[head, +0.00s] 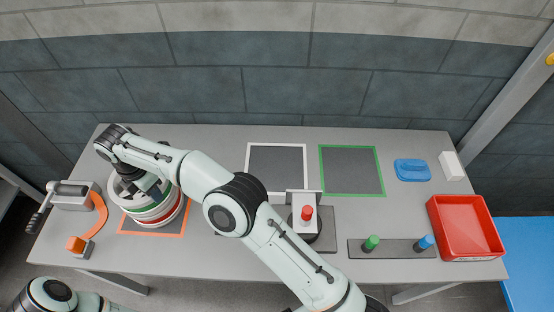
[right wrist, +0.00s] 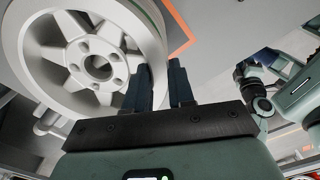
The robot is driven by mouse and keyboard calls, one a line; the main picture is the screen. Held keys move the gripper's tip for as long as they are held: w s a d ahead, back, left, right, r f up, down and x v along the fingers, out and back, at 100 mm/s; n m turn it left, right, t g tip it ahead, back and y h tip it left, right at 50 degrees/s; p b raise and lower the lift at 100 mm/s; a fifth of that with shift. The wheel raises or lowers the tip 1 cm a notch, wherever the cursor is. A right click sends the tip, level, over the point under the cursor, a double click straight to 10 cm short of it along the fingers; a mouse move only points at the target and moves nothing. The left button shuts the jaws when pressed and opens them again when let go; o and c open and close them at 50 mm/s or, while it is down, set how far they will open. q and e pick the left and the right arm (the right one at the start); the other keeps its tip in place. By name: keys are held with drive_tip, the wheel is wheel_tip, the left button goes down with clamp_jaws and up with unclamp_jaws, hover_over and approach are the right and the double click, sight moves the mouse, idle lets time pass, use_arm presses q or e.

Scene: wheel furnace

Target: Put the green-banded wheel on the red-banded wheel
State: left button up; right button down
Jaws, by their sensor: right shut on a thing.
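The green-banded wheel (head: 151,211) is at the left of the table, directly above the red-banded wheel (head: 177,212). The head view does not show clearly whether the two touch. My right gripper (head: 154,190) is shut on the rim of the green-banded wheel, and my arm hides much of both wheels. In the right wrist view, the green-banded wheel (right wrist: 58,62) shows its white spokes and hub, with its rim at my right fingers (right wrist: 160,88). My left arm shows at the lower left of the head view, but its gripper is out of view.
The wheels are over an orange-bordered mat (head: 128,229). A device with an orange arm (head: 97,216) stands close at left. White-bordered (head: 277,168) and green-bordered (head: 351,171) mats are empty. A red button (head: 307,212), green and blue knobs and a red tray (head: 466,226) are at right.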

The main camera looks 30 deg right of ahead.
drive_tip(key=shift+f, duration=0.15)
drive_tip(key=c, duration=0.9)
unclamp_jaws()
drive_tip(key=shift+f, duration=0.1)
use_arm(q)
drive_tip(key=shift+t, duration=0.3)
drive_tip(key=w+r+p, duration=0.2)
drive_tip(key=w+r, duration=0.2)
drive_tip(key=shift+p, duration=0.4)
use_arm(e)
wheel_tip(320, 180, up, 13)
drive_tip(key=shift+r, duration=0.2)
use_arm(q)
drive_tip(key=shift+w, duration=0.1)
